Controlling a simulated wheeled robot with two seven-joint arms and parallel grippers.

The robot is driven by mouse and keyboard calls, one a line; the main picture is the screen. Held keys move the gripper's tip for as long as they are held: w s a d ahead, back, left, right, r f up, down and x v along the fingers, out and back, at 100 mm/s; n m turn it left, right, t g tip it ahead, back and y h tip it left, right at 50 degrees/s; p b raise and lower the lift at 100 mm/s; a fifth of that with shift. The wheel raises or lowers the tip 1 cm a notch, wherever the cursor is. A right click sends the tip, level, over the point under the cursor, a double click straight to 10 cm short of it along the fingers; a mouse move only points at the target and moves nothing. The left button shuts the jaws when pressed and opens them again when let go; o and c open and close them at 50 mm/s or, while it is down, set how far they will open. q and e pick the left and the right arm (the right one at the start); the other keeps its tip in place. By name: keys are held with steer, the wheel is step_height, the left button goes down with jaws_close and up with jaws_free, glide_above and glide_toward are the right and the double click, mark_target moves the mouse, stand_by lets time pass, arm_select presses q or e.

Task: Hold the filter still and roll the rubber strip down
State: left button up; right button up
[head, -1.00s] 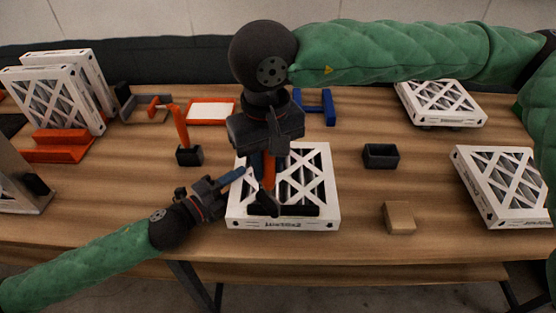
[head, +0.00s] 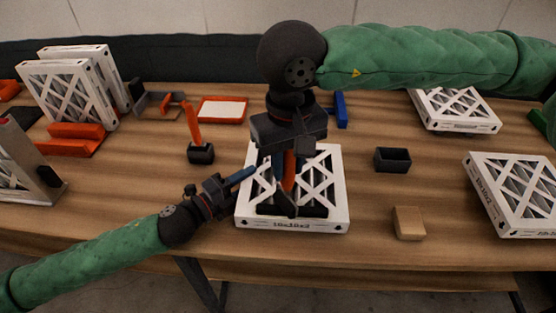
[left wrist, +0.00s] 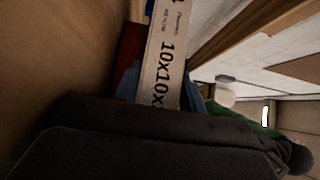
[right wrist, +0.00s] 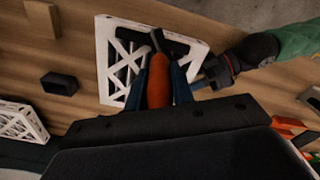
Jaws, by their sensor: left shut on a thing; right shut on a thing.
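A white-framed filter (head: 342,200) with a lattice face lies flat at the table's front middle. My left gripper (head: 246,174) is shut on its left edge; the left wrist view shows the printed side of the filter (left wrist: 168,50) between blue fingers. My right gripper (head: 282,170) points down over the filter, shut on the orange handle of a roller (head: 288,172). The roller's dark head is at the filter's front part, against a black rubber strip (head: 316,211) that runs along the front edge. The right wrist view shows the handle (right wrist: 159,82) between the fingers; exact contact is unclear.
An open black box (head: 392,160) and a tan block (head: 408,223) stand right of the filter. More filters lie at right (head: 515,195) and stand in an orange rack (head: 75,140) at left. An orange-handled tool in a black holder (head: 200,153) and an orange tray (head: 222,110) are behind left.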

steer(key=shift+d, duration=0.55)
steer(key=shift+r, duration=4)
arm_select(q)
steer(key=o, duration=1.1)
steer(key=shift+s, duration=0.1)
steer(key=shift+v, duration=5.85)
steer(key=shift+a, duration=0.1)
